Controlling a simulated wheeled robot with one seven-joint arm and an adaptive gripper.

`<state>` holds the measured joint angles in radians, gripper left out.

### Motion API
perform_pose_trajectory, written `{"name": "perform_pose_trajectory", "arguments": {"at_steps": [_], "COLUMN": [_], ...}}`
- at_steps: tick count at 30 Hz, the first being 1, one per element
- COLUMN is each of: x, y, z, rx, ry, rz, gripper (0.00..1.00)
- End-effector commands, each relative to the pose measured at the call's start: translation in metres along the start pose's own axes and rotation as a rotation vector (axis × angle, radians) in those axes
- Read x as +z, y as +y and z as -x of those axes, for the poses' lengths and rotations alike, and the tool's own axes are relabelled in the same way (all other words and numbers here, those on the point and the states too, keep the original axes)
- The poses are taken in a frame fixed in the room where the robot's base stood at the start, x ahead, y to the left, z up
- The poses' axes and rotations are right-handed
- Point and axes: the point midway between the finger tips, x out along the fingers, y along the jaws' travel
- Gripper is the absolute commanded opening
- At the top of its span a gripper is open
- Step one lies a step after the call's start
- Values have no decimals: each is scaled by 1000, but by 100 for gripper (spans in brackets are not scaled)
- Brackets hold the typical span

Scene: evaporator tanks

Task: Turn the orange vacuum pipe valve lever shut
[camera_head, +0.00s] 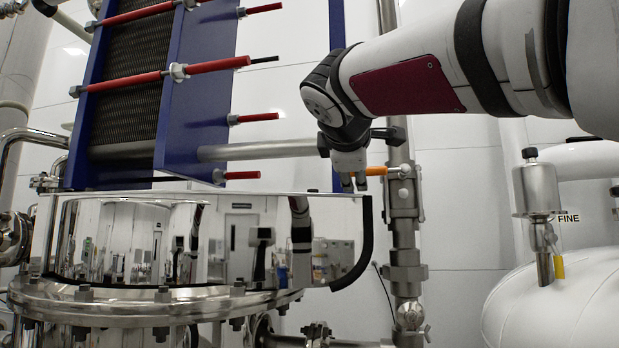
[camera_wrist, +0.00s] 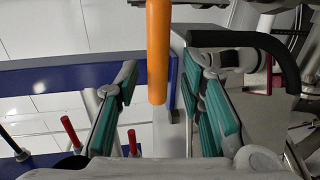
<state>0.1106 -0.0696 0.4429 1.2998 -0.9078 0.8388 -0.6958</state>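The orange valve lever (camera_head: 377,171) sticks out sideways, about level, to the left from the valve (camera_head: 403,190) on the vertical steel pipe. My gripper (camera_head: 354,181) is at the lever's free left end, fingers pointing down. In the wrist view the orange lever (camera_wrist: 157,50) comes in from the top edge and ends between the two green-padded fingers of my gripper (camera_wrist: 160,82). The fingers are apart, with visible gaps on both sides of the lever, so the gripper is open and holds nothing. Whether the lever lies at fingertip depth is hard to tell.
A blue-framed plate heat exchanger (camera_head: 195,95) with red rods stands at the left. A shiny steel tank (camera_head: 140,240) with a black-edged cover (camera_head: 366,245) is below my gripper. A white tank (camera_head: 560,300) is at the right.

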Motion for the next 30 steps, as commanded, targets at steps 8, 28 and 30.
{"name": "perform_pose_trajectory", "arguments": {"at_steps": [8,28,30], "x": [0,0,0], "y": [0,-1,-1], "z": [58,105,105], "rx": [2,-2,-2], "ry": [1,0,0], "rz": [1,1,1], "gripper": [36,36,36]}}
